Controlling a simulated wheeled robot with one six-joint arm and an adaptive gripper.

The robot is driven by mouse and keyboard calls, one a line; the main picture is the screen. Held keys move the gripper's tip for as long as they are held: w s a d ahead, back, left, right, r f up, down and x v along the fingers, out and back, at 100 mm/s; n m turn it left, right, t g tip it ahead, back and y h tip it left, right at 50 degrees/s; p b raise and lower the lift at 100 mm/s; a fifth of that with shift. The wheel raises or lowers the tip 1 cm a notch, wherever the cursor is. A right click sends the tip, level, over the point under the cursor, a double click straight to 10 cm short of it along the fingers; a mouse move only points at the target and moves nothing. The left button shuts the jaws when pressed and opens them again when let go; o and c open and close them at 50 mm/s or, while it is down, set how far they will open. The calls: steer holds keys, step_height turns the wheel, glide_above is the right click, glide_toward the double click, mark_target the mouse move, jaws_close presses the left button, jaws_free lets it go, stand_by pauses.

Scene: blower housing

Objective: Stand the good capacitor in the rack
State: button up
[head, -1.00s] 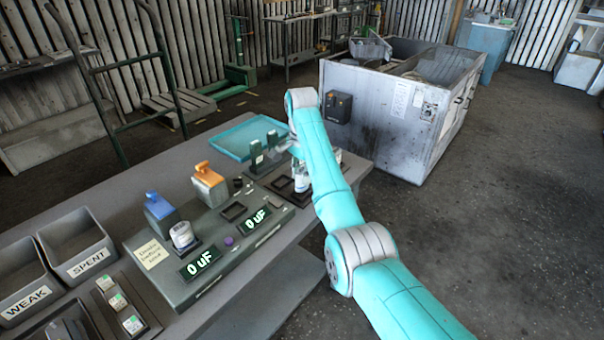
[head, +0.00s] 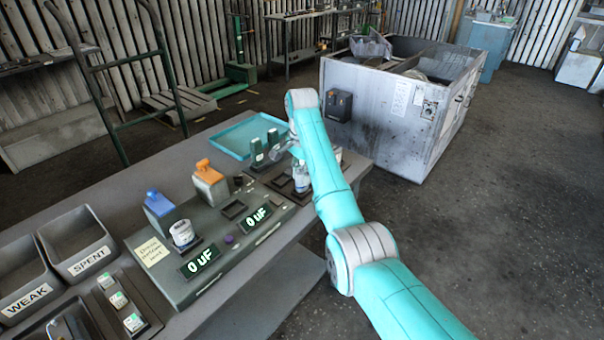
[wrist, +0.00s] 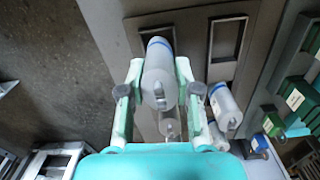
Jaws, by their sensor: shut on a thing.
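My gripper (wrist: 158,68) is shut on a pale capacitor (wrist: 159,82) with a blue band, held between its two fingers in the wrist view. In the head view this capacitor (head: 301,177) shows below the wrist, over the dark rack (head: 281,184) at the bench's right end; whether it touches the rack is unclear. Square rack openings (wrist: 228,38) show ahead in the wrist view. Other capacitors (wrist: 226,106) are right of and below the held one there. Another white capacitor (head: 182,234) stands on the tester's left pad.
The tester (head: 180,287) has two "0 uF" displays and blue and orange clamps. WEAK (head: 22,303) and SPENT (head: 88,262) bins stand at left. A teal tray (head: 235,150) and green-black upright parts (head: 257,150) are behind the rack. A large metal crate (head: 375,125) stands beyond.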

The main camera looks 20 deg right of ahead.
steer(key=shift+f, duration=0.95)
stand_by(0.7)
steer(key=o, duration=1)
steer(key=shift+o, duration=0.2)
steer(key=shift+r, duration=0.15)
